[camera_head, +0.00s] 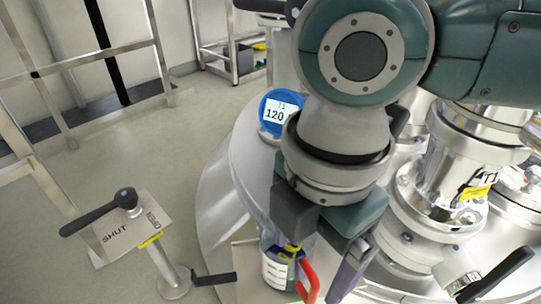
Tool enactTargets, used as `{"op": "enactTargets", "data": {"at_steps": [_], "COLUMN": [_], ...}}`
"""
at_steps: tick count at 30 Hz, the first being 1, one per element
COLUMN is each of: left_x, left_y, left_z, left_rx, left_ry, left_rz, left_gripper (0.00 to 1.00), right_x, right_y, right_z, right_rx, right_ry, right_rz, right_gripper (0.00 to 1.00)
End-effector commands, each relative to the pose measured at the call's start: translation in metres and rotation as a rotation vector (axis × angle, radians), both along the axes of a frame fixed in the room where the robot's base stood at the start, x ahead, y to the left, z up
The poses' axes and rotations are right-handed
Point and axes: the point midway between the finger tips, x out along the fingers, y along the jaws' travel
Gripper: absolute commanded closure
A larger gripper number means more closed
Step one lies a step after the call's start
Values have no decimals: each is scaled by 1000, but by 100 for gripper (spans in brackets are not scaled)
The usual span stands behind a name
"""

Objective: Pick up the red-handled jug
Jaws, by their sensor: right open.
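The red-handled jug (276,270) stands at the bottom centre on a pale surface. It is a clear jug with a white label, a yellow mark near its top and a red handle (310,282) on its right side. My right gripper (310,262) comes down from above, with its jaws open over the jug's upper part and handle. One finger is to the right of the handle; the other is largely hidden. The gripper covers the jug's top, and I cannot tell whether it touches the jug. My left gripper is not in view.
A blue cap labelled 120 (281,110) sits on the metal vessel lid left of my arm. Steel flanged fittings (435,190) crowd the right, with a black-handled valve (490,278) below. A SHUT/OPEN lever post (130,225) stands left. Open floor lies beyond it, near metal railings (85,65).

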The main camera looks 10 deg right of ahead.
Motion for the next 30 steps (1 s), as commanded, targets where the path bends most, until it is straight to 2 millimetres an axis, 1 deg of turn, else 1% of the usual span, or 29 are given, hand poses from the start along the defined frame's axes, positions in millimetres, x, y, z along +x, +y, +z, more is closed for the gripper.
{"op": "enactTargets", "data": {"at_steps": [1,5,7,12,17,20,23,25,27,30], "left_x": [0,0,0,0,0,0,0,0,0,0], "left_y": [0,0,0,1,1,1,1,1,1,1], "left_z": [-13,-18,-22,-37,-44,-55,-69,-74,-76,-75], "left_rx": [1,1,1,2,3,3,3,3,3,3], "left_ry": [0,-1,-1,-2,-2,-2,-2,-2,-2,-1], "left_rz": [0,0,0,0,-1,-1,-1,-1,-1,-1], "left_gripper": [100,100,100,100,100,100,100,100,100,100], "right_x": [3,5,5,5,5,7,9,8,8,8], "right_y": [-3,-7,-7,-7,-8,-8,-9,-8,-8,-8], "right_z": [-12,-19,-26,-53,-67,-80,-99,-108,-113,-112], "right_rx": [-11,-23,-23,-23,-23,-23,-22,-23,-22,-21], "right_ry": [-3,0,1,1,0,0,-1,0,-1,-1], "right_rz": [5,11,12,10,10,10,11,12,12,12], "right_gripper": [9,9,9,9,9,9,9,9,9,9]}}
